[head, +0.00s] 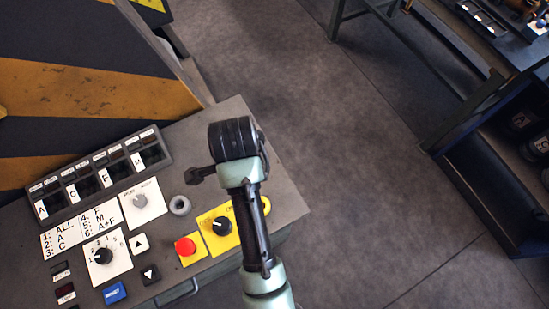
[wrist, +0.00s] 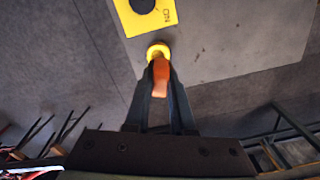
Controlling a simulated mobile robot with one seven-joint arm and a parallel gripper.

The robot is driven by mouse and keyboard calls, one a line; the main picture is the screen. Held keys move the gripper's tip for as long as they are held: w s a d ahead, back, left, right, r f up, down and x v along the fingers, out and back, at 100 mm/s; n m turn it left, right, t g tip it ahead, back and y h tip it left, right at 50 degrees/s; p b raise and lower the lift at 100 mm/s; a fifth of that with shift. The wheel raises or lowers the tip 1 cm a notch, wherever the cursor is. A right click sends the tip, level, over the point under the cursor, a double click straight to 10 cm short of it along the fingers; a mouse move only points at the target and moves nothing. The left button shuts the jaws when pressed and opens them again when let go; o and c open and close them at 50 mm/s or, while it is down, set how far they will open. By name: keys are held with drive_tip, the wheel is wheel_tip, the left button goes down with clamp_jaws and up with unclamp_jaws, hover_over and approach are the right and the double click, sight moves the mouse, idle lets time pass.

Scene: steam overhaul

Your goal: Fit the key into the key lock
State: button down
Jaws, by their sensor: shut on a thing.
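My gripper (wrist: 160,82) is shut on an orange piece (wrist: 161,72), which I take to be the key, in the wrist view. A round yellow ring (wrist: 158,48), perhaps the key lock's rim, lies at the far end of the orange piece. The two overlap in this view, and I cannot tell whether the key is inside or only in front of it. In the head view a yellow rounded part (head: 266,204) shows at the right side of my arm. My arm hides the fingertips and the key there.
The grey control panel (head: 290,222) carries a black knob (head: 222,225) on a yellow plate, a red button (head: 185,246), a grey ring (head: 180,205) and a blue button (head: 115,291). A lettered display box (head: 85,182) stands behind them. Open floor (head: 350,180) lies to the right.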

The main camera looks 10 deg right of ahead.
drive_tip(key=shift+s+d+f, duration=0.15)
drive_tip(key=shift+d+f, duration=0.1)
drive_tip(key=shift+d, duration=0.2)
drive_tip(key=shift+s+d+f, duration=0.1)
drive_tip(key=shift+d+f, duration=0.1)
drive_tip(key=shift+d, duration=0.2)
wheel_tip(320, 180, down, 4)
drive_tip(key=shift+f+p, duration=0.1)
drive_tip(key=shift+p, duration=0.4)
drive_tip(key=shift+w+a+f, duration=0.1)
drive_tip(key=shift+f, duration=2.4)
drive_tip(key=shift+f, duration=0.35)
drive_tip(key=c, duration=0.8)
unclamp_jaws()
drive_tip(key=shift+o, duration=0.2)
drive_tip(key=shift+r, duration=0.1)
